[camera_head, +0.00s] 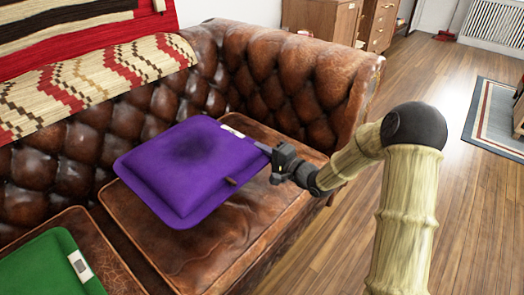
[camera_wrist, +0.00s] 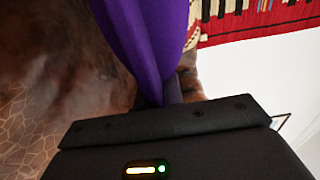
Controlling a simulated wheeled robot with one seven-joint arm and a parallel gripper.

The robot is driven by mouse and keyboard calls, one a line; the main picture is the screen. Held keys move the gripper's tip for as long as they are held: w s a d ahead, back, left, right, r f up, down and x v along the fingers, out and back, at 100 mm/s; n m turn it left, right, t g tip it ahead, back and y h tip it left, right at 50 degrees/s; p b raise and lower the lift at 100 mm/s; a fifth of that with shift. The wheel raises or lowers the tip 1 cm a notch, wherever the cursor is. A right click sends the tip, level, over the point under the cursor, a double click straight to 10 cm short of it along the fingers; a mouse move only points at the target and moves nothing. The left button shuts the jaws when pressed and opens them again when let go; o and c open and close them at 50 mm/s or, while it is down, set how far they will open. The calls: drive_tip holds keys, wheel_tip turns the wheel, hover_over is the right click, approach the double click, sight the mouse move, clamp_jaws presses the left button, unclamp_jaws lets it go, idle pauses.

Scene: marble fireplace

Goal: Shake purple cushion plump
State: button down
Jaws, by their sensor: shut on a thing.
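The purple cushion (camera_head: 187,168) is held over the brown leather sofa seat, its broad face up with a dark patch near the middle. A small white tag shows on its upper right edge. My gripper (camera_head: 270,160) is shut on the cushion's right edge. In the wrist view the purple cloth (camera_wrist: 148,40) narrows down to the jaws (camera_wrist: 165,103), which are mostly hidden behind the gripper body. Whether the cushion's underside touches the seat is hard to tell.
The brown leather sofa (camera_head: 290,75) has a tufted back and arm around the cushion. A green cushion (camera_head: 45,268) lies at lower left. A patterned throw (camera_head: 90,85) covers the sofa back. Wooden drawers (camera_head: 375,25) stand behind. Wooden floor (camera_head: 445,85) is open at right.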

drive_tip(key=shift+r, duration=0.2)
wheel_tip(320, 180, up, 6)
drive_tip(key=p, duration=0.7)
drive_tip(key=shift+f, duration=0.1)
wheel_tip(320, 180, up, 7)
drive_tip(key=p, duration=0.8)
